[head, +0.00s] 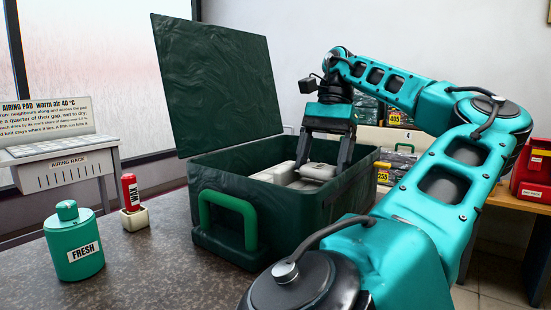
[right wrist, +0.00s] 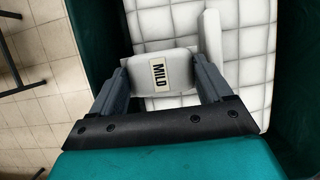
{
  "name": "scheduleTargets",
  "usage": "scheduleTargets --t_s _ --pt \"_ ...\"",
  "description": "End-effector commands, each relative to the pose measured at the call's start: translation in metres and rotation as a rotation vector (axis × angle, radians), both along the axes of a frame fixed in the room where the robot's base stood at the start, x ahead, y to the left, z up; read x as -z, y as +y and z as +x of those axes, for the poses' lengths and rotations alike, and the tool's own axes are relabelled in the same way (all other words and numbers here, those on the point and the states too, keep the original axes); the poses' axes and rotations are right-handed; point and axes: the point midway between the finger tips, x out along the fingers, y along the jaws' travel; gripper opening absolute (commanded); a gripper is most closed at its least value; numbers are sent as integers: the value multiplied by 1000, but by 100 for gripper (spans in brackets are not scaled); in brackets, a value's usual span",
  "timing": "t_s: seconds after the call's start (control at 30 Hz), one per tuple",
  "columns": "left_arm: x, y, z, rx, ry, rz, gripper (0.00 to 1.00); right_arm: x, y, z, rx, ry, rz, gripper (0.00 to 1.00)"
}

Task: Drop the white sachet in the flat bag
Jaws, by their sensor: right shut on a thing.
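The white sachet (right wrist: 182,88), labelled MILD, is between the two fingers of my right gripper (right wrist: 163,82), which is shut on it. In the head view the sachet (head: 318,171) shows as a pale block between the fingertips of the right gripper (head: 322,168), inside the mouth of the green bag (head: 222,180). The bag stands on the table with its lid up and holds a white quilted comforter (right wrist: 240,22). I cannot tell whether the sachet touches the comforter. My left gripper is not in view.
A pale strip (right wrist: 212,40) lies on the quilt beside the sachet. A FRESH canister (head: 75,242) and a red WAX stick (head: 130,192) in a holder stand on the table (head: 150,265) at left. The raised lid (head: 217,85) rises behind the bag. A red case (head: 533,172) is at right.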

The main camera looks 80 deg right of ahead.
Motion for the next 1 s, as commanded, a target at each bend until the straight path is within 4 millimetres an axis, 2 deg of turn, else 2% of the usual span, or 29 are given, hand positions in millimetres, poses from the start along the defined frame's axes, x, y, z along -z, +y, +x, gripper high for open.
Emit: scheduleTargets --t_s 0.43,0.5,1.0 --pt "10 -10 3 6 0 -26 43 26 0 0 0 1 0 50" --pt "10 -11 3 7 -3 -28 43 28 0 0 -2 3 3 40" --pt "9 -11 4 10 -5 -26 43 32 1 2 -8 7 7 39"
